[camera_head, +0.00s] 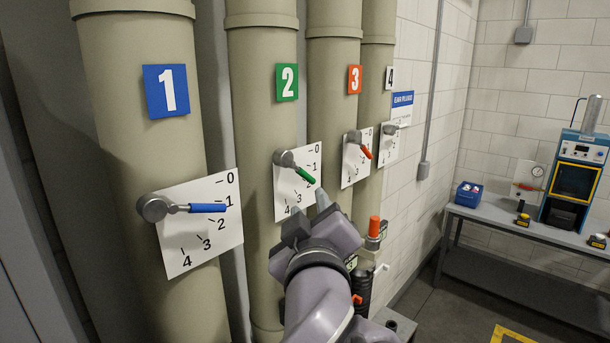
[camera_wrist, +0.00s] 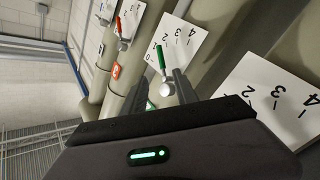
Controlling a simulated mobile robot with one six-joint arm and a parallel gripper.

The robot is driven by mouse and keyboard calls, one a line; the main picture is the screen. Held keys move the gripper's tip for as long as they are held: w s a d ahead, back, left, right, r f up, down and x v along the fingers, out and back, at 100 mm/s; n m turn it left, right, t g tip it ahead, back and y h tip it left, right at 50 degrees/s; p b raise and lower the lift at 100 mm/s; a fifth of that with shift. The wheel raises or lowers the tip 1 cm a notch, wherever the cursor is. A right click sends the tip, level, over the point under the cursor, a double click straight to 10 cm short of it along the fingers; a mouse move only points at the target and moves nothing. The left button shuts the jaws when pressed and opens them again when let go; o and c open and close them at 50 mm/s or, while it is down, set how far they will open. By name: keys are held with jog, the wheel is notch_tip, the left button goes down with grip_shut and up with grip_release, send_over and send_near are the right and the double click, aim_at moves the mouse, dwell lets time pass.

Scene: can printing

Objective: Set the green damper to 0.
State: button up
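The green damper lever (camera_head: 305,174) is on pipe 2, over a white scale plate (camera_head: 283,198) marked 0 at the top to 4 at the bottom. My gripper (camera_head: 309,214) is open and empty, just below and in front of the plate. In the wrist view the green lever (camera_wrist: 160,56) appears between and beyond the fingertips of my gripper (camera_wrist: 161,78), with no visible contact.
The blue lever (camera_head: 208,208) on pipe 1 is to the left, near 1. The red lever (camera_head: 365,152) on pipe 3 is close on the right, with pipe 4 beyond. A bench (camera_head: 500,222) with equipment stands at the far right.

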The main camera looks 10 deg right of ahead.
aim_at(307, 178)
jog(key=w, duration=0.3)
jog(key=w+d, duration=0.1)
jog(key=w, duration=0.3)
jog(key=w+d, duration=0.1)
jog(key=w, duration=0.3)
jog(key=shift+w+d+f+p, duration=0.1)
jog(key=shift+w+f+p, duration=0.15)
jog(key=shift+p, duration=0.1)
jog(key=shift+w+r, duration=0.15)
jog(key=shift+w, duration=0.15)
jog(key=shift+w+d+f, duration=0.15)
jog(key=shift+w+f, duration=0.05)
jog(key=shift+w, duration=0.4)
jog(key=shift+s+r, duration=0.1)
jog(key=shift+s, duration=0.2)
grip_shut()
